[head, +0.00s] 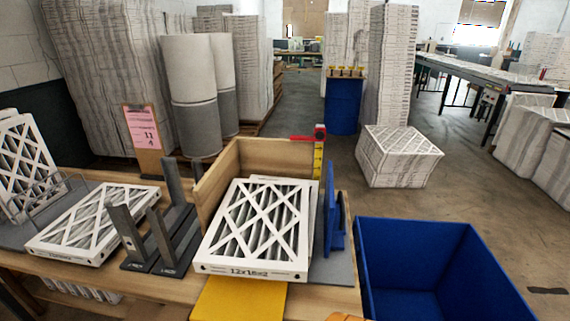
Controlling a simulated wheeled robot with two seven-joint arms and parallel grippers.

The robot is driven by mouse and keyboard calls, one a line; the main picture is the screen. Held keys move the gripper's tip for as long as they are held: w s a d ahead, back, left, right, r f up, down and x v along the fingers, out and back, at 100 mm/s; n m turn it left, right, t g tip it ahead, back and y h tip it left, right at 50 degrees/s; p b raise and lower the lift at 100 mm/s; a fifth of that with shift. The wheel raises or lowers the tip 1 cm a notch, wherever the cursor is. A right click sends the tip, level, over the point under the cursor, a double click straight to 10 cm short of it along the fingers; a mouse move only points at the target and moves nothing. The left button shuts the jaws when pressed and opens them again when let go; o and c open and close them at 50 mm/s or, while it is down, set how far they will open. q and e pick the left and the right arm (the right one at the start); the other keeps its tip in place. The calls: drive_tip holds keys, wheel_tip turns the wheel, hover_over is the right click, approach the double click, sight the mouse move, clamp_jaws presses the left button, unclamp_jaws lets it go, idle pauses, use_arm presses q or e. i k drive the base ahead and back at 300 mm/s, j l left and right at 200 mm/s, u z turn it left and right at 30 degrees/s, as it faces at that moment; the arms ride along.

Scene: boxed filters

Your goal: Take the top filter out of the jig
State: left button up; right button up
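The jig has wooden walls (272,155) at its back and left side. A top filter (262,225), white-framed with diagonal strips and the print "12x18x2", lies in it, its front edge toward me. The edge of another white frame shows behind and to the right of it, so at least one more filter seems to lie beneath; how many is hidden. A blue upright part (333,225) stands close to the right side of the stack.
A yellow plate (240,300) lies in front of the jig. Dark grey uprights (165,235) stand at its left. Another filter (95,222) lies further left, with one leaning (25,160) behind. An empty-looking blue bin (440,270) is at the right. A yellow-and-red gauge (318,160) rises at the back.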

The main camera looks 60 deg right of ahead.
sight(259, 229)
drive_tip(key=i+z, duration=0.25)
drive_tip(key=z, duration=0.2)
drive_tip(key=i+j+z, duration=0.2)
drive_tip(key=z, duration=0.25)
drive_tip(key=i+j+z, duration=0.2)
drive_tip(key=z, duration=0.25)
drive_tip(key=i+j+z, duration=0.25)
drive_tip(key=z, duration=0.25)
drive_tip(key=j, duration=0.1)
